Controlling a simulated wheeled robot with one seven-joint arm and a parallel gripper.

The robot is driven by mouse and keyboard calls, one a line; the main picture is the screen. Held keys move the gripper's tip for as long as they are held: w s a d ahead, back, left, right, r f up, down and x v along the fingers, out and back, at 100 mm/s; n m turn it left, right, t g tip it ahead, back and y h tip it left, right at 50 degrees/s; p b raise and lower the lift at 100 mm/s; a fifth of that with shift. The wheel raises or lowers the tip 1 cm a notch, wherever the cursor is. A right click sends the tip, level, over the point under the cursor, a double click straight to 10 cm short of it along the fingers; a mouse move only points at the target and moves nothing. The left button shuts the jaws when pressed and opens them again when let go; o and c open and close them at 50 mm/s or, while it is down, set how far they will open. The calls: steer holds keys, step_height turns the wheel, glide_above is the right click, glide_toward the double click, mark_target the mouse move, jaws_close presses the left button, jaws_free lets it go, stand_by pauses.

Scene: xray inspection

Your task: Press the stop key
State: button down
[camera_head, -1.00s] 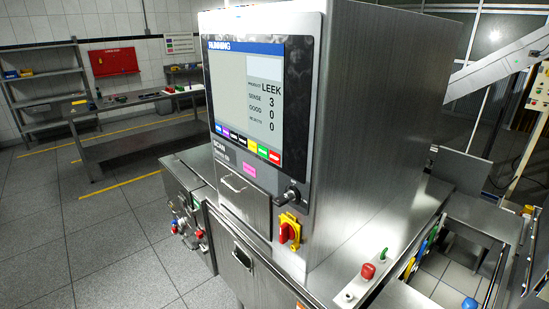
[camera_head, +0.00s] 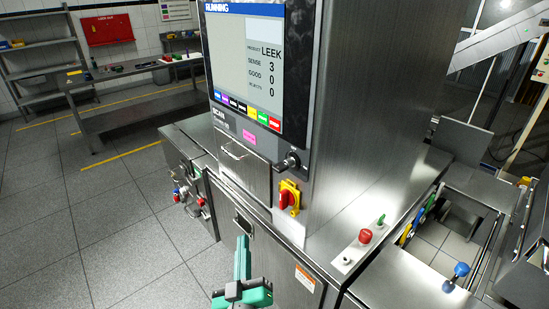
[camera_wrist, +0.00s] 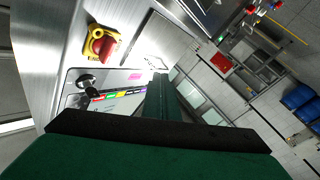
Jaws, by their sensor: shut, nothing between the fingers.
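The inspection machine's screen (camera_head: 250,65) reads RUNNING, with a row of coloured keys along its bottom edge. The red key (camera_head: 274,122) at the right end looks like the stop key; its lettering is too small to read. In the wrist view the key row (camera_wrist: 115,95) shows left of my fingers, partly hidden by them. My gripper (camera_head: 242,242) is green, shut and empty. It points up at the bottom of the head view, in front of the machine's lower cabinet and well below the keys. It also fills the lower middle of the wrist view (camera_wrist: 161,80).
A black knob (camera_head: 291,160) and a red-and-yellow rotary switch (camera_head: 289,198) sit below the screen. A red push button (camera_head: 365,236) stands on the ledge at right. Open floor (camera_head: 110,240) lies left.

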mark_target(275, 124)
steer(key=w+r+t+h, duration=0.1)
steer(key=w+r, duration=0.3)
steer(key=r, duration=0.8)
steer(key=w+r+m+h, duration=0.1)
steer(key=w+r, duration=0.3)
steer(key=r, duration=0.8)
steer(key=shift+a+r+m+t+h, duration=0.3)
steer(key=shift+a+t+h, duration=0.1)
steer(key=shift+h, duration=0.4)
steer(key=shift+d, duration=0.1)
steer(key=w+d, duration=0.5)
steer(key=d, duration=0.2)
steer(key=shift+w, duration=0.15)
steer(key=shift+w+d, duration=0.1)
steer(key=shift+d, duration=0.1)
steer(key=shift+w+d, duration=0.1)
steer(key=shift+d, duration=0.05)
